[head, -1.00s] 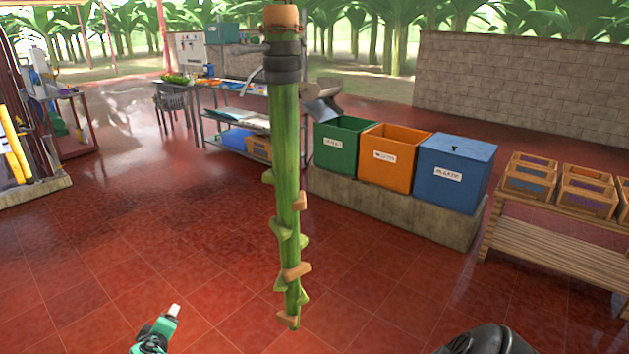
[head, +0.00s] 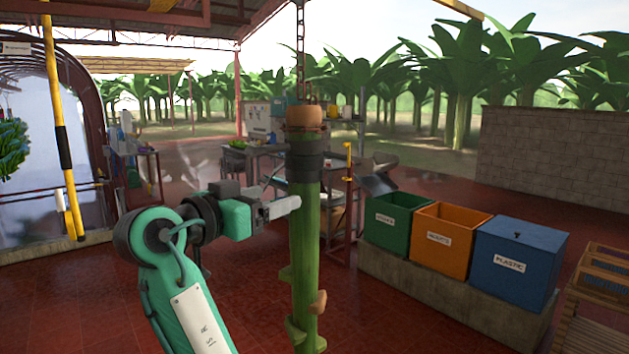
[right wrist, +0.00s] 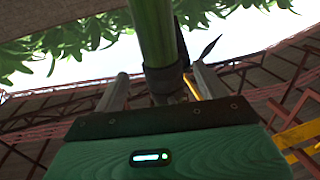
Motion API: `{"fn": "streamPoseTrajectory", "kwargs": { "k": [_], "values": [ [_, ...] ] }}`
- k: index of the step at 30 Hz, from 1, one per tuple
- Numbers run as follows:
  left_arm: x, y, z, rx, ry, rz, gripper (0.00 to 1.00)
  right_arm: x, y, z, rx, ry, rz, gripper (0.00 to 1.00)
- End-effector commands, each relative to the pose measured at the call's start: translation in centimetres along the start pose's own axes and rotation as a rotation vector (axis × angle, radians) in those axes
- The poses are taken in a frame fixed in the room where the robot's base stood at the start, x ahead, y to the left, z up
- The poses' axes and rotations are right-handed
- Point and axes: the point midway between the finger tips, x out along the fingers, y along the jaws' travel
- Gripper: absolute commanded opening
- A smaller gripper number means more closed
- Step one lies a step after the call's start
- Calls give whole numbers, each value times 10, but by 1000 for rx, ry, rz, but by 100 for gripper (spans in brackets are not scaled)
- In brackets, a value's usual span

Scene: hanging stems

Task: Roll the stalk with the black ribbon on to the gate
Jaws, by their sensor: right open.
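The green stalk (head: 304,235) hangs upright from a chain, with a black ribbon (head: 306,160) around its top under a tan cap. Cut stubs stick out lower down. My right gripper (head: 285,207) is open at the stalk below the ribbon, its pale finger overlapping the stalk's left side. In the right wrist view the stalk (right wrist: 155,30) and ribbon (right wrist: 163,84) show between the two open fingers (right wrist: 162,90); contact cannot be told. My left gripper is out of view.
Green (head: 394,225), orange (head: 438,240) and blue (head: 516,262) bins stand on a concrete ledge at the right. Wooden crates (head: 605,270) are at the right edge. A work table (head: 262,150) is behind the stalk. Red floor (head: 60,300) is clear at the left.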

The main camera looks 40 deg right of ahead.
Motion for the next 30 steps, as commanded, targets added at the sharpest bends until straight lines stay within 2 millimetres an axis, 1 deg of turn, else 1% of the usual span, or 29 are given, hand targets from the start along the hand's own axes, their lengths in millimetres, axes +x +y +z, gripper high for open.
{"fn": "streamPoseTrajectory", "kwargs": {
  "k": [1, 9, 12, 15, 18, 21, 29, 30],
  "values": [
    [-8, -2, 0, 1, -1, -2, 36, 12, 1, -4, -2, 2, 5, 73],
    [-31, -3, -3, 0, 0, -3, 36, 70, 0, -5, -5, 3, 3, 73],
    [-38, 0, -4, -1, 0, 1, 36, 87, 0, -4, -6, 3, 2, 73],
    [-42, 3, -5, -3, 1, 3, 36, 100, 0, -2, -5, 2, 1, 73],
    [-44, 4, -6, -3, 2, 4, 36, 108, -1, -2, -5, 2, 0, 73],
    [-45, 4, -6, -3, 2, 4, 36, 112, -1, -1, -4, 2, -1, 73],
    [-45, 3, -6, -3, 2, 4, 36, 113, -1, 0, -4, 2, -1, 73],
    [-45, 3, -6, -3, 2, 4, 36, 113, -1, 0, -4, 2, -1, 68]
  ]
}}
